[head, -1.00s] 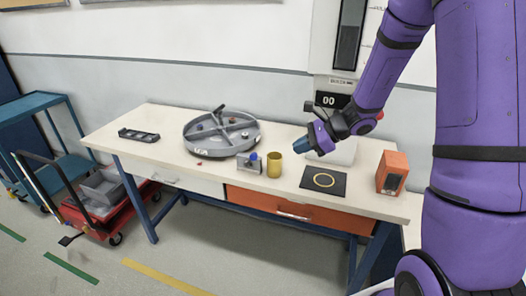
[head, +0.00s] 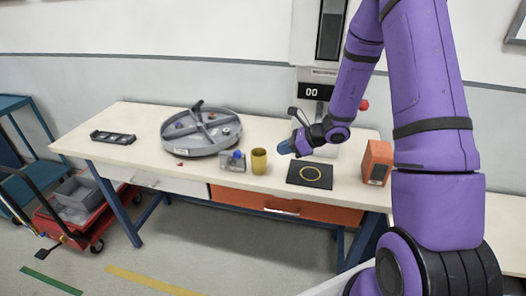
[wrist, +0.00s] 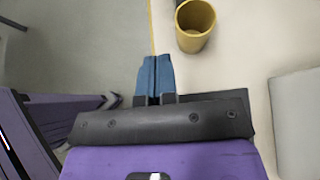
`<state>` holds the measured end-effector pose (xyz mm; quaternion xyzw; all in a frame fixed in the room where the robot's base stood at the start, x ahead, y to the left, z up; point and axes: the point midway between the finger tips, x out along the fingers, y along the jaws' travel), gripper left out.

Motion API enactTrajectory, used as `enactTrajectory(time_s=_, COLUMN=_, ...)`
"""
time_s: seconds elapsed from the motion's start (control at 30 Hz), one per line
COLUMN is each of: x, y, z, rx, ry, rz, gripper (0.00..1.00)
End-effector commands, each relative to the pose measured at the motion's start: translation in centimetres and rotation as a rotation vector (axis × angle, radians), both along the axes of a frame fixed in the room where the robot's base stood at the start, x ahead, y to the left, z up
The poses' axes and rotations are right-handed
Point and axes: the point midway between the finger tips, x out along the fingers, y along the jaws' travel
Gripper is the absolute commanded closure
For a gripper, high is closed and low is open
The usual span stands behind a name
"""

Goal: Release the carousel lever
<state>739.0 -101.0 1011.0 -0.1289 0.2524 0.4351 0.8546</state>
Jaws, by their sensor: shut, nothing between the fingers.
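The carousel (head: 181,148) is a grey round tray with raised dividers and small items inside, on the left half of the table. A small grey block with a blue ball knob (head: 237,155) sits in front of it and may be the lever; its exact state is too small to tell. My gripper (head: 284,147) is over the table, right of the gold cup (head: 259,161). In the wrist view, its blue fingers (wrist: 155,76) are together and empty, and the cup (wrist: 195,38) stands beyond them. The lever and carousel are outside the wrist view.
A black mat with a yellow ring (head: 310,174) and an orange box (head: 376,163) are on the right of the table (head: 130,160). A black tray (head: 113,137) lies at the left end. A red cart (head: 85,222) stands on the floor at left.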

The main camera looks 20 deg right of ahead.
Motion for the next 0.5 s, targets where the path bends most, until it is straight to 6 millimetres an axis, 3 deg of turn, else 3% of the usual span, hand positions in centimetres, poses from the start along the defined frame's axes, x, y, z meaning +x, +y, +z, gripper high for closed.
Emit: enactTrajectory(time_s=0.5, x=4.3, y=6.1, z=-4.9, rx=0.000, ry=0.002, rz=0.003, gripper=1.00)
